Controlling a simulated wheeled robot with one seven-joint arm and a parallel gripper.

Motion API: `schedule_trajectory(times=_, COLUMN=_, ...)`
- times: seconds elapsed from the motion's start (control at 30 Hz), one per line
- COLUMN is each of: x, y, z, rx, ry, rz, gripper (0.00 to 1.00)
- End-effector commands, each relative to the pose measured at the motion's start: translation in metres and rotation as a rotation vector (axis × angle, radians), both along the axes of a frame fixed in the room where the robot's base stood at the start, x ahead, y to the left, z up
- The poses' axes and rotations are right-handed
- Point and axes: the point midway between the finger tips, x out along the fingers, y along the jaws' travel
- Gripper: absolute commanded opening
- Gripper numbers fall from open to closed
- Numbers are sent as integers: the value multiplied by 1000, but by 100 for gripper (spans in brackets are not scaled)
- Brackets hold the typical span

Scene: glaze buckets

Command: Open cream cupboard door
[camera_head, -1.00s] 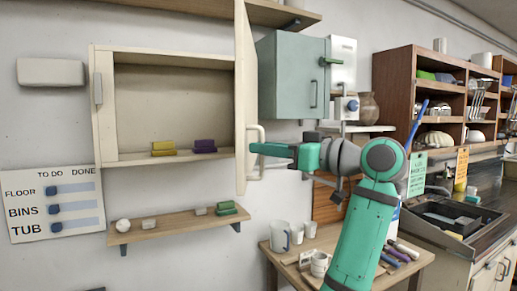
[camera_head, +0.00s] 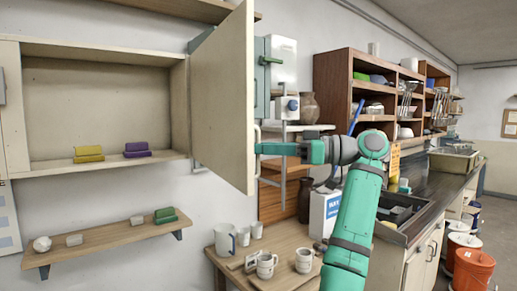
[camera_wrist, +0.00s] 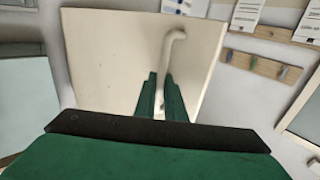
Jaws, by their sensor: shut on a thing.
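The cream cupboard (camera_head: 105,60) hangs on the wall at the left with its inside showing. Its cream door (camera_head: 225,100) is hinged on the right side and stands swung well out from the cupboard. The door's pale bar handle (camera_head: 257,136) is on its outer face, and it also shows in the wrist view (camera_wrist: 168,50). My gripper (camera_head: 262,149) is at the handle, beside the door's outer face. In the wrist view my green fingers (camera_wrist: 160,98) are shut around the lower part of the handle, partly hiding it.
A yellow block (camera_head: 88,153) and a purple block (camera_head: 137,150) sit inside the cupboard. A wooden shelf (camera_head: 110,238) is below. A table (camera_head: 225,256) with mugs stands under the door. The grey-green cabinet (camera_head: 262,80) is behind the door.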

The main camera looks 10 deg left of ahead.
Motion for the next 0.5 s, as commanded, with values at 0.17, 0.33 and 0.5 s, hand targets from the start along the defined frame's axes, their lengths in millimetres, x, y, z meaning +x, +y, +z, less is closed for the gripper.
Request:
schedule_trajectory(times=0.17, x=9, y=1, z=-8, rx=-10, ry=19, rz=13, gripper=0)
schedule_trajectory(times=0.33, x=10, y=-1, z=-8, rx=-9, ry=19, rz=17, gripper=0)
schedule_trajectory(times=0.5, x=10, y=-3, z=-8, rx=-9, ry=19, rz=15, gripper=0)
